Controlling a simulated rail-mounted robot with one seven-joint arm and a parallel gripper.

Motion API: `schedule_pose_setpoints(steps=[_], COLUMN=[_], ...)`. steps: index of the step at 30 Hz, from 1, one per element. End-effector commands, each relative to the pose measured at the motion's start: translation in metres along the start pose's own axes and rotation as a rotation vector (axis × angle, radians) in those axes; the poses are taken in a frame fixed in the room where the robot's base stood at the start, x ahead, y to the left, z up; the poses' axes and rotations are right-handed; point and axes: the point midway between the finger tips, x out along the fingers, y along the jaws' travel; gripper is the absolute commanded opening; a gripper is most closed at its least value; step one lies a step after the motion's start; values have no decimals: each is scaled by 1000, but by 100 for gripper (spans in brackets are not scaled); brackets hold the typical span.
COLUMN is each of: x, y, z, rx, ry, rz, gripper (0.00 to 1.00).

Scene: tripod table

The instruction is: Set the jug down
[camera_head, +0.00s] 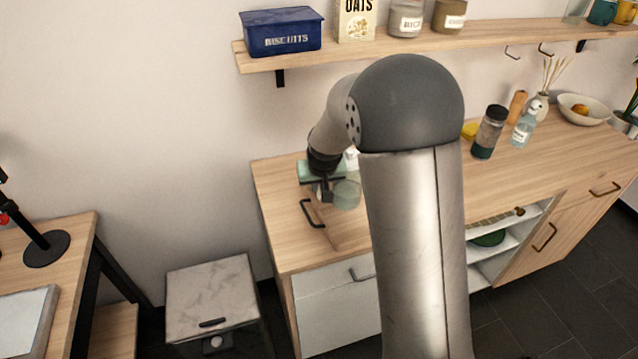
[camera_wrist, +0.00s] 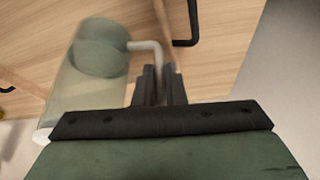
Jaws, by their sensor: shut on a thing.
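The jug (camera_head: 346,194) is a see-through, pale green vessel. It is over the left end of the wooden counter, partly hidden behind my arm. In the wrist view the jug (camera_wrist: 85,85) lies left of the fingers, with a darker green-grey round area at its far end. Its pale handle (camera_wrist: 148,47) runs to between the fingertips. My gripper (camera_wrist: 160,84) is shut on that handle; in the head view my gripper (camera_head: 327,196) is small and dark beside the jug. I cannot tell whether the jug's base touches the surface below.
A black bar handle (camera_head: 312,213) stands on the wood just left of the jug. A dark-lidded jar (camera_head: 488,132), a spray bottle (camera_head: 526,124) and a bowl (camera_head: 583,109) stand farther right on the counter (camera_head: 560,155). A loaded shelf (camera_head: 365,49) hangs above.

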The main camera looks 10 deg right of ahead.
Motion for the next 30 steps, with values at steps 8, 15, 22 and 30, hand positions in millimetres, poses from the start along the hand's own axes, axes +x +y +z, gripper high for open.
schedule_pose_setpoints(steps=[8,15,22,30], x=[1,-5,-46,-100], y=[0,0,0,0], z=[1,-1,-2,-1], rx=[0,0,-2,0], ry=[0,1,6,4], rz=[0,0,-1,0], gripper=[32,32,32,32])
